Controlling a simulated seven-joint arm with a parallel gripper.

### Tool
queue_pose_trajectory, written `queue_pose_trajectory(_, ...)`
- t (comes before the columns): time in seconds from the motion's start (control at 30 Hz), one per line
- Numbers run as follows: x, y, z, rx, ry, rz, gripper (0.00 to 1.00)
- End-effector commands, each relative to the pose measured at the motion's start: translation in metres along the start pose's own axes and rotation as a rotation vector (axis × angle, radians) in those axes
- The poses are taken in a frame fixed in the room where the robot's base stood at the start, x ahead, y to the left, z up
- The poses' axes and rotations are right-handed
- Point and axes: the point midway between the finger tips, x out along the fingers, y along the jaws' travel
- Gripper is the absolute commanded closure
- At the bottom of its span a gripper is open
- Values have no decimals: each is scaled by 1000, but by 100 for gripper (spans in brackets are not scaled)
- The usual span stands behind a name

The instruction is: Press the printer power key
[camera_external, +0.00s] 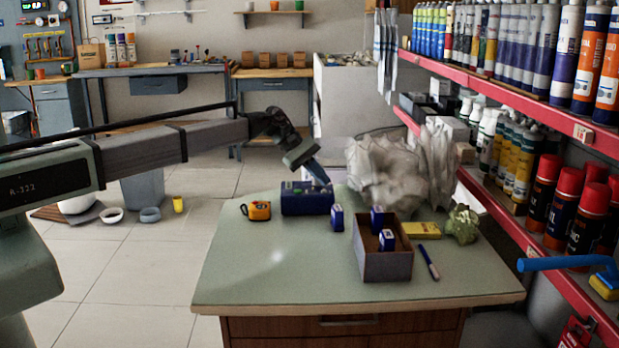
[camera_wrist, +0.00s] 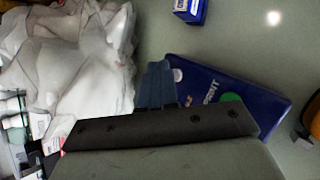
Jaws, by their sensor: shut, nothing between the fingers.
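The printer (camera_external: 306,199) is a dark blue box at the back of the workbench. In the wrist view its blue top (camera_wrist: 255,98) carries partly hidden lettering that seems to read "PRINT", a green round spot (camera_wrist: 230,97) and a small white mark (camera_wrist: 177,75). My gripper (camera_external: 323,180) is shut and empty, pointing down at the printer's right end. In the wrist view the closed fingers (camera_wrist: 158,68) lie beside the printer's left end, near the white mark. I cannot tell whether the tips touch the printer. My gripper body hides the printer's lower part there.
Crumpled white bags (camera_external: 385,172) stand close right of my gripper. A small blue box (camera_external: 337,218) stands before the printer, and an orange tape measure (camera_external: 257,211) lies left of it. An open carton (camera_external: 385,264) holds blue boxes. The bench's front left (camera_external: 270,270) is clear.

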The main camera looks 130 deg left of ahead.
Motion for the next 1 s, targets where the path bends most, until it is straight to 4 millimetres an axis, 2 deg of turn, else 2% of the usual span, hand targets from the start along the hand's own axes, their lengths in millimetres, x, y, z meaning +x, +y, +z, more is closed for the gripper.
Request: queue_pose_trajectory(1.0, 6, -4, -5, 0, 0, 0, 100)
